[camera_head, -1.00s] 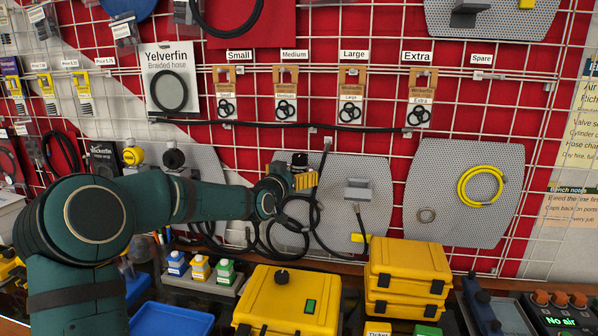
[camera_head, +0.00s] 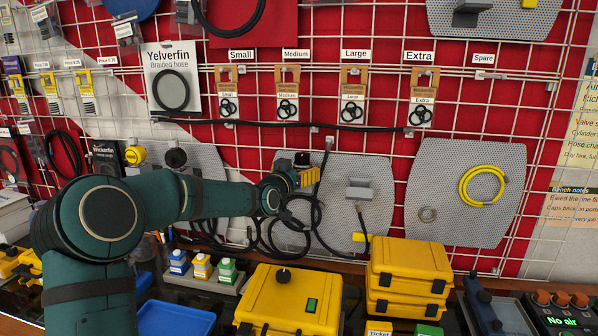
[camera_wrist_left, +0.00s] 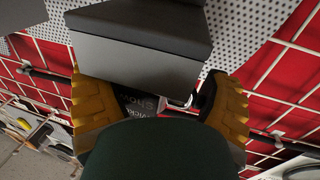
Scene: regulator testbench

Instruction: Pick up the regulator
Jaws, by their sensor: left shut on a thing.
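The regulator, with a dark round knob (camera_head: 301,159) on top, is at the perforated grey panel in the middle of the head view. My left gripper (camera_head: 308,178) is shut on it; its yellow fingers hide most of the body. In the left wrist view the yellow fingers (camera_wrist_left: 160,100) stand on both sides of a dark part with pale lettering (camera_wrist_left: 150,103). A grey block (camera_wrist_left: 140,60) fills the upper part of that view. I cannot tell whether the regulator touches the panel. My right gripper is not in view.
A grey bracket (camera_head: 360,190) is on the panel just right of the gripper. Black hose loops (camera_head: 290,225) hang below the gripper. Yellow cases (camera_head: 410,265) and a yellow box with a knob (camera_head: 288,300) stand on the bench below. A blue tray (camera_head: 172,318) lies at the left.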

